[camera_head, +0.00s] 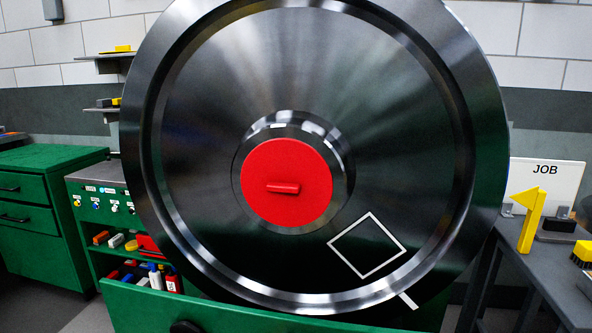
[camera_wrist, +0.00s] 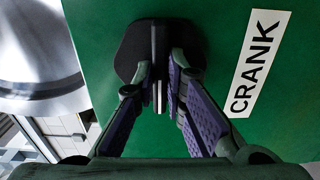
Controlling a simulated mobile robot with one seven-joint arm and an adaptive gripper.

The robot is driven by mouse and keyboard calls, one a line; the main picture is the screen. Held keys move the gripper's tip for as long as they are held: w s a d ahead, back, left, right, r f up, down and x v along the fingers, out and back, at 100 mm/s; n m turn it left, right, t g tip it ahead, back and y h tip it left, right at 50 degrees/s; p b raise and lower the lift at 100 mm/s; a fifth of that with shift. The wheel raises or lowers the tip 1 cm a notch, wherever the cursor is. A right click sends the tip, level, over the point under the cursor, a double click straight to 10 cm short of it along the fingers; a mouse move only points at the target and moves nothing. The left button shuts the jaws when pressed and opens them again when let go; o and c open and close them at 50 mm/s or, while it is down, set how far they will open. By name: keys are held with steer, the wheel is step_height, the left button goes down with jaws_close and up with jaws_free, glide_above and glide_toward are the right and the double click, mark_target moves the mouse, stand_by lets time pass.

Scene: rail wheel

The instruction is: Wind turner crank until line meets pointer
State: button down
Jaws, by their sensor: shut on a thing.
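A large dark steel rail wheel (camera_head: 210,130) with a red hub cap (camera_head: 286,183) fills the head view. A short white line (camera_head: 408,300) crosses its rim at the lower right. The yellow flag-shaped pointer (camera_head: 531,218) stands on the bench to the right, higher than the line and apart from it. In the wrist view, my gripper (camera_wrist: 157,90) is shut on the thin handle of the black turner crank (camera_wrist: 130,55), in front of a green panel with a CRANK label (camera_wrist: 259,64). The gripper does not show in the head view.
A white diamond outline (camera_head: 367,245) is marked on the wheel face. A grey bench (camera_head: 550,262) at right holds a JOB board (camera_head: 545,180) and a yellow brush (camera_head: 583,252). Green drawers (camera_head: 40,215) and a shelf unit with small parts stand at left.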

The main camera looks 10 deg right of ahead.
steer(key=shift+f+m+b, duration=0.15)
steer(key=shift+m+b, duration=0.25)
steer(key=shift+b, duration=0.15)
steer(key=shift+m+b, duration=0.6)
steer(key=shift+b, duration=0.15)
steer(key=m+b, duration=0.2)
steer(key=b, duration=0.1)
steer(key=shift+d+r+m, duration=0.1)
steer(key=shift+r+m, duration=0.3)
steer(key=shift+s, duration=0.1)
steer(key=shift+b, duration=0.7)
